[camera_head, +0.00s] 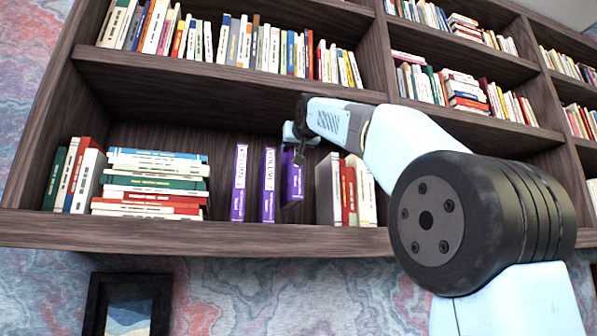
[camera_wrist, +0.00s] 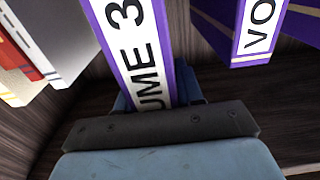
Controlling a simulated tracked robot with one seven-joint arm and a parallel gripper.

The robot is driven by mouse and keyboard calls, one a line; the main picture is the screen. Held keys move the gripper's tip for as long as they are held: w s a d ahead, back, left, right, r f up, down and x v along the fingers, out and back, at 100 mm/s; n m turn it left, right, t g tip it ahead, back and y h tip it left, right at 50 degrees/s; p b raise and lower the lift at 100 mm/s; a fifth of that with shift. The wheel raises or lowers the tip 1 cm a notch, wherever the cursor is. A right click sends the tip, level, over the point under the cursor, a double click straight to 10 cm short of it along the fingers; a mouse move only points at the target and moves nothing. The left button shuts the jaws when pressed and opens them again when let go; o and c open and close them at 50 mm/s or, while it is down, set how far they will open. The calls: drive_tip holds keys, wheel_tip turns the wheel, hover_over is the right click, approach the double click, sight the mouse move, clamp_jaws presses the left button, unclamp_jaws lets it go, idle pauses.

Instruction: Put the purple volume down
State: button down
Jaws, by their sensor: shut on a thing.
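A purple volume (camera_head: 292,178) with a white spine label is held by my gripper (camera_head: 299,150) above the lower shelf. In the wrist view its label on the purple volume (camera_wrist: 130,40) reads "UME 3", and my gripper (camera_wrist: 158,98) is shut on it. Its lower edge shows higher than those of its neighbours; the exact gap to the shelf cannot be told. Two more purple volumes stand upright to its left, one nearer (camera_head: 268,185) and one farther (camera_head: 239,183). One also shows at the right of the wrist view (camera_wrist: 255,30).
A grey book (camera_head: 328,190) and red and white books stand to the right of the held volume. A stack of lying books (camera_head: 150,185) is at the left. The shelf board (camera_head: 190,238) has a narrow clear space under the held volume. An upper shelf board (camera_head: 200,75) is overhead.

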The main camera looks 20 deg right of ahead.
sight(291, 169)
wheel_tip(291, 169, down, 6)
drive_tip(key=w, duration=0.2)
drive_tip(key=shift+w+d, duration=0.3)
drive_tip(key=shift+d, duration=0.1)
drive_tip(key=shift+f, duration=0.1)
drive_tip(key=c, duration=0.7)
unclamp_jaws()
drive_tip(key=s, duration=1.2)
drive_tip(key=shift+f, duration=0.1)
